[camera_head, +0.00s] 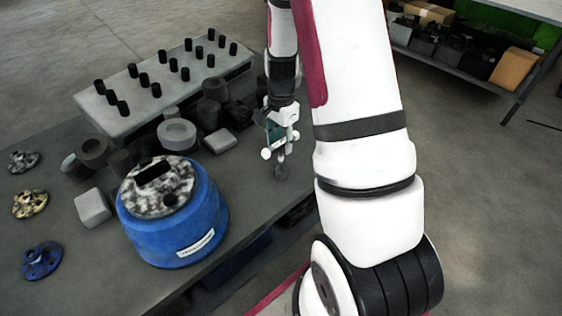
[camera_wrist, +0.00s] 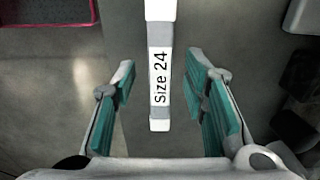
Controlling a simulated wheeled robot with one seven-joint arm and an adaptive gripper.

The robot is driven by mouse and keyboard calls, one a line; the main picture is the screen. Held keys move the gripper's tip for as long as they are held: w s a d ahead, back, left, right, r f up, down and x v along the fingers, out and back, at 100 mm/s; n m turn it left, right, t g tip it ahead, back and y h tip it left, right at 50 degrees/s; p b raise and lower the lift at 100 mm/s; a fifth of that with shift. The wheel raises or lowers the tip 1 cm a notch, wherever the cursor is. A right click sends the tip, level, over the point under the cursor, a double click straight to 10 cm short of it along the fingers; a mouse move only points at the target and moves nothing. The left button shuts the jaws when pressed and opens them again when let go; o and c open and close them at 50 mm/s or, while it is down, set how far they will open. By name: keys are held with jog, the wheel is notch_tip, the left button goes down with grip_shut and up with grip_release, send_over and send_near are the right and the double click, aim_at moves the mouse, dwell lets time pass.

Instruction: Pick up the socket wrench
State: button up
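The socket wrench (camera_wrist: 160,60) is a light bar with a "Size 24" label. It runs down from the top edge of the wrist view, and its near end lies between my fingers. My gripper (camera_wrist: 159,72) is open, with a green-padded finger on each side of the bar and a visible gap on both sides. In the head view my gripper (camera_head: 277,137) points down over the right part of the dark table. A small grey round-ended piece (camera_head: 281,166) shows just below it; I cannot tell whether it is part of the wrench.
A blue round housing (camera_head: 172,222) stands at the table's front. Dark and grey cylindrical parts (camera_head: 177,134) and a grey block with several black pegs (camera_head: 130,112) lie left of my gripper. The table (camera_head: 262,197) is mostly bare near its right edge. A shelf with boxes (camera_head: 466,52) stands back right.

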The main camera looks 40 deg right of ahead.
jog(key=shift+f, duration=1.2)
grip_shut()
jog(key=shift+r, duration=0.15)
jog(key=shift+r, duration=0.5)
notch_tip(320, 180, up, 2)
jog(key=shift+r, duration=0.1)
jog(key=shift+s+a+r, duration=0.15)
jog(key=shift+s+a, duration=0.35)
jog(key=s+a+r, duration=0.1)
jog(key=s+a, duration=0.9)
jog(key=shift+s+r, duration=0.15)
jog(key=shift+s, duration=0.2)
